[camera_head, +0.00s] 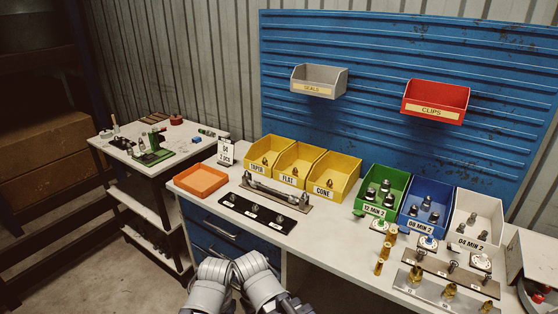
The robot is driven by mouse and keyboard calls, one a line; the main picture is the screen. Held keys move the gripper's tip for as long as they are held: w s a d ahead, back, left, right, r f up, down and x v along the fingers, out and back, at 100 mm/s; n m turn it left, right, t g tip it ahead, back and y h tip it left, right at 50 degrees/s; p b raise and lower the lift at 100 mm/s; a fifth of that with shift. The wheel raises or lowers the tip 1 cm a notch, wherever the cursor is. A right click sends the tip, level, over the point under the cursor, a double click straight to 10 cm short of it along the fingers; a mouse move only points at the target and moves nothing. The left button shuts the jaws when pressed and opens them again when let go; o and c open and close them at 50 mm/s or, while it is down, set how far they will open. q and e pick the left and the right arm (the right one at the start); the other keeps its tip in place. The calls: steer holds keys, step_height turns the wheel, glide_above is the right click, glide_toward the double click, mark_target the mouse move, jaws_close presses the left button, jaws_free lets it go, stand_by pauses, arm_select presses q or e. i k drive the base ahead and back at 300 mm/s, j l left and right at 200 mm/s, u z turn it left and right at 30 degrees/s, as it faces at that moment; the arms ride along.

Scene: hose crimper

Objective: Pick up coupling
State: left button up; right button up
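Several dark metal fittings that look like couplings stand in the green bin (397,184), the blue bin (445,196) and the white bin (491,210), labelled 12 MIN 2, 08 MIN 2 and 04 MIN 2. I cannot tell which one is the task's coupling. My two grey arms show folded close together at the bottom middle edge, in front of the bench and well apart from the bins. No gripper fingers are visible there.
Yellow bins (327,191) marked TAPER, FLAT and CONE stand at the back. An orange tray (200,180), a black strip with pegs (256,212) and brass pieces (379,267) lie on the bench (330,235). Grey SEALS (312,89) and red CLIPS (431,111) bins hang above.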

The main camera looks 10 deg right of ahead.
mark_target(484, 232)
steer(key=z, duration=1.9)
